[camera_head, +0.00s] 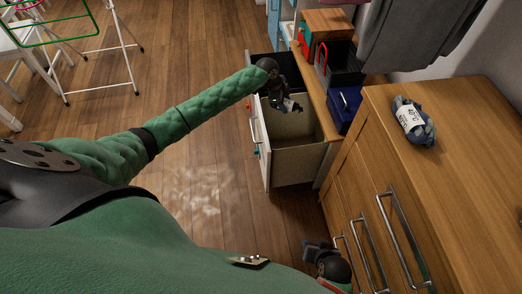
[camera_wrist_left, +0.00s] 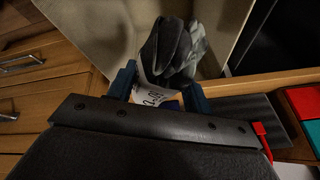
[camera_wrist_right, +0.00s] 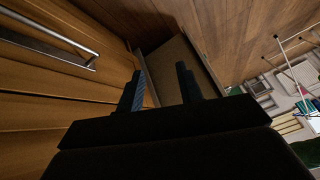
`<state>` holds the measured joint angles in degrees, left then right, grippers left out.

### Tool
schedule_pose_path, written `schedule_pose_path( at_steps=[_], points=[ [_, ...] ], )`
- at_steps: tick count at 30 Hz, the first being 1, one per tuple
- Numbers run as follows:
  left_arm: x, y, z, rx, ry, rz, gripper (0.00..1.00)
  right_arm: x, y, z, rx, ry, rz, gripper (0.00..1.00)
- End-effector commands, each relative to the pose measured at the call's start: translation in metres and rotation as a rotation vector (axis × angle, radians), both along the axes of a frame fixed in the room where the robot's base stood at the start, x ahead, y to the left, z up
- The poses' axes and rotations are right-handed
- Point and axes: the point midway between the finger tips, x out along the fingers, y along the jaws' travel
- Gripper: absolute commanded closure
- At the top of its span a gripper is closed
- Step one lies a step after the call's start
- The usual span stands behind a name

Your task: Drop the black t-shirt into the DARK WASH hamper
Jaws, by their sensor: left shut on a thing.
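The black t-shirt is a bunched dark cloth (camera_head: 291,105) with a white label. My left gripper (camera_head: 283,92) is shut on it and holds it over a cream-lined bin (camera_head: 300,162) in a pulled-out drawer. In the left wrist view the cloth (camera_wrist_left: 168,46) hangs past the fingers, its label (camera_wrist_left: 154,91) between them, with cream bin walls around it. Whether it touches the bin is unclear. A black compartment (camera_head: 262,66) lies behind the cream one. No DARK WASH lettering is readable. My right gripper (camera_head: 319,250) is open and empty, low beside the wooden drawers; its spread fingers show in the right wrist view (camera_wrist_right: 163,90).
A grey-blue cloth bundle (camera_head: 417,128) with a white label lies on the wooden dresser top (camera_head: 455,110). A dark blue box (camera_head: 344,106) stands behind the bin on the counter. Metal drawer handles (camera_head: 403,240) jut out near my right gripper.

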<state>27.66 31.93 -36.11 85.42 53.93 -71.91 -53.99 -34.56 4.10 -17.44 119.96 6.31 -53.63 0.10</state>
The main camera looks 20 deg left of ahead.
Motion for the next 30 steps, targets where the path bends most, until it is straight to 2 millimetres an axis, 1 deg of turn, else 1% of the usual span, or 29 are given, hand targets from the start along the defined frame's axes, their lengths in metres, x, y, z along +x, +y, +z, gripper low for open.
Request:
schedule_pose_path(
  at_steps=[1,3,9,16,25,26,27,29,30],
  points=[
    [0.0,0.0,-0.003,0.0,0.0,0.0,0.75,0.0,0.0,-0.008,0.001,-0.004,-0.002,0.64],
    [0.0,0.0,-0.005,0.0,0.0,0.0,0.75,0.0,0.0,-0.016,0.002,-0.01,-0.004,0.64],
    [0.0,0.0,-0.01,0.0,0.0,0.0,0.75,-0.001,0.001,-0.035,0.004,-0.026,-0.01,0.64],
    [0.0,0.0,-0.012,0.0,0.0,0.0,0.75,-0.002,0.001,-0.044,0.006,-0.034,-0.014,0.64],
    [0.0,0.0,-0.012,0.0,0.0,0.0,0.75,-0.002,0.002,-0.046,0.007,-0.034,-0.015,0.64],
    [0.0,0.0,-0.012,0.0,0.0,0.0,0.44,-0.002,0.002,-0.046,0.007,-0.034,-0.015,0.64],
    [0.0,0.0,-0.012,0.0,0.0,0.0,0.36,-0.003,0.002,-0.046,0.008,-0.034,-0.014,0.64],
    [0.0,0.0,-0.012,0.0,0.0,0.0,0.24,-0.003,0.002,-0.046,0.008,-0.034,-0.014,0.64],
    [0.0,0.0,-0.012,0.0,0.0,0.0,0.24,-0.003,0.002,-0.046,0.008,-0.034,-0.014,0.64]
  ],
)
